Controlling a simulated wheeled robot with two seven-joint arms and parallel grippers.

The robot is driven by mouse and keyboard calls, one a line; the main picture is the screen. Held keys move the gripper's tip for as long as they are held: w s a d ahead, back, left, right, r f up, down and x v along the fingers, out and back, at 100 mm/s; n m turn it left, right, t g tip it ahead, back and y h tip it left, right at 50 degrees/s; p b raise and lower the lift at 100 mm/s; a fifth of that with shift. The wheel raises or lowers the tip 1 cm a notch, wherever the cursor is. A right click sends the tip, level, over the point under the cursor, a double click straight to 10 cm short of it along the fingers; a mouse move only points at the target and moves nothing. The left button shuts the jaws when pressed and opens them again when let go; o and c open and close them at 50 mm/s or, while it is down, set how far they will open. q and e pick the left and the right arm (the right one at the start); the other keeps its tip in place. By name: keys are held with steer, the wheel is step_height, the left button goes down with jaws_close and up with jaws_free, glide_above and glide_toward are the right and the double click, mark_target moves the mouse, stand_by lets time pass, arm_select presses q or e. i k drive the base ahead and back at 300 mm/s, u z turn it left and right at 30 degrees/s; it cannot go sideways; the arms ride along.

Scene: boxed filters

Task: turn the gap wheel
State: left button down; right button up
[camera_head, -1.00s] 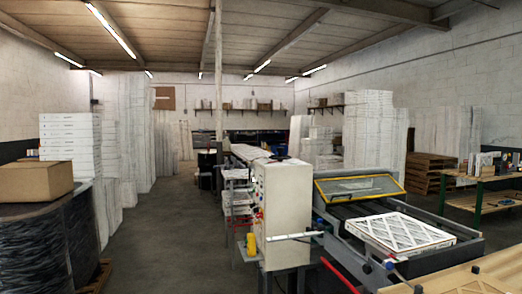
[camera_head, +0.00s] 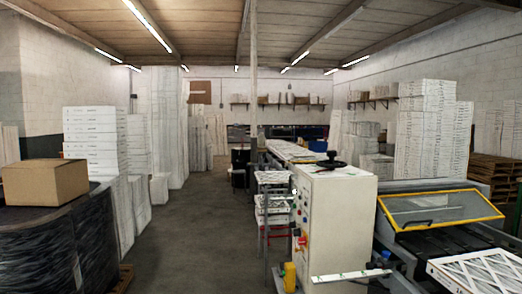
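The gap wheel, a black handwheel (camera_head: 331,161) with a small knob standing up from it, sits on top of a pale control cabinet (camera_head: 343,212) right of centre. The wheel lies roughly flat and nothing touches it. The cabinet's left face carries small coloured buttons, including a red one (camera_head: 303,242). Neither of my grippers shows in the head view.
A conveyor machine with a yellow-framed clear guard (camera_head: 440,208) and a white filter (camera_head: 482,272) stands right of the cabinet. A cardboard box (camera_head: 45,183) sits on a black-wrapped load (camera_head: 42,245) at left. Open floor (camera_head: 200,235) runs between them.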

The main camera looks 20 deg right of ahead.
mark_target(331, 164)
steer(key=z, duration=0.4)
steer(key=i, duration=1.65)
steer(key=z, duration=1)
